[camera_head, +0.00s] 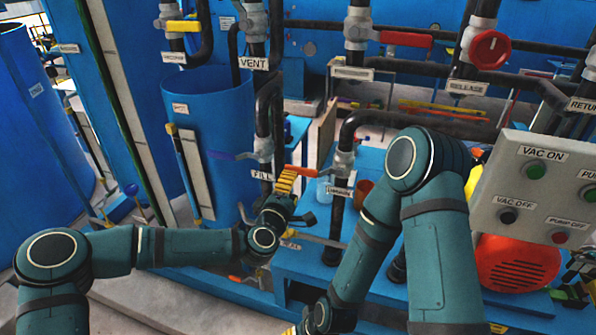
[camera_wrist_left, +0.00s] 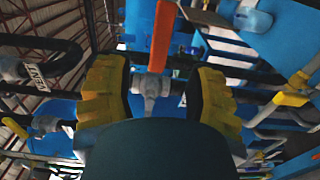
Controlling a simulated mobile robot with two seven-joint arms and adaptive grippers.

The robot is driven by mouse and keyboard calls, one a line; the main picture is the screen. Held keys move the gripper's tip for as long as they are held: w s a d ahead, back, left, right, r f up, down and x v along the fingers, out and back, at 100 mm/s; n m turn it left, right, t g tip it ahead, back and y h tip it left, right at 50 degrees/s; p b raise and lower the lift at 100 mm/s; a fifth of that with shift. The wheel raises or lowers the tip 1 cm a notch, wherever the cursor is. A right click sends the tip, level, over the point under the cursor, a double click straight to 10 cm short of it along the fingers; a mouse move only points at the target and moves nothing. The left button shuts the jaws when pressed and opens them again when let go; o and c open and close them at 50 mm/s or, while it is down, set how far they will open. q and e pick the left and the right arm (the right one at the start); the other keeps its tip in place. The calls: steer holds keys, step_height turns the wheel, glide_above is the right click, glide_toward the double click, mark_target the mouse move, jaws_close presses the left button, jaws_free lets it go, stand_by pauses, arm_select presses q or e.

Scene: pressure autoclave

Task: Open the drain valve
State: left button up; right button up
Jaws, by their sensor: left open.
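The valve with an orange lever handle (camera_head: 302,172) sits on a dark vertical pipe right of the FILL label. The small label under it (camera_head: 340,191) is too blurred to read surely; I take this as the drain valve. The lever points left from the grey valve body (camera_head: 344,160). My left gripper (camera_head: 286,182) is open, with yellow fingers close to the lever's left end. In the left wrist view, the orange lever (camera_wrist_left: 162,36) shows between the spread fingers (camera_wrist_left: 160,95), with the grey valve body behind. Contact cannot be told. My right gripper (camera_head: 291,330) is mostly cut off at the bottom edge.
Above are the VENT valve (camera_head: 254,40) and a red-handled valve (camera_head: 405,39). A grey button panel (camera_head: 545,190) stands at right.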

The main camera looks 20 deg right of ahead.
mark_target(299, 172)
arm_select(q)
steer(key=x, duration=0.7)
steer(key=shift+w+d, duration=0.2)
steer(key=shift+w, duration=0.1)
jaws_close()
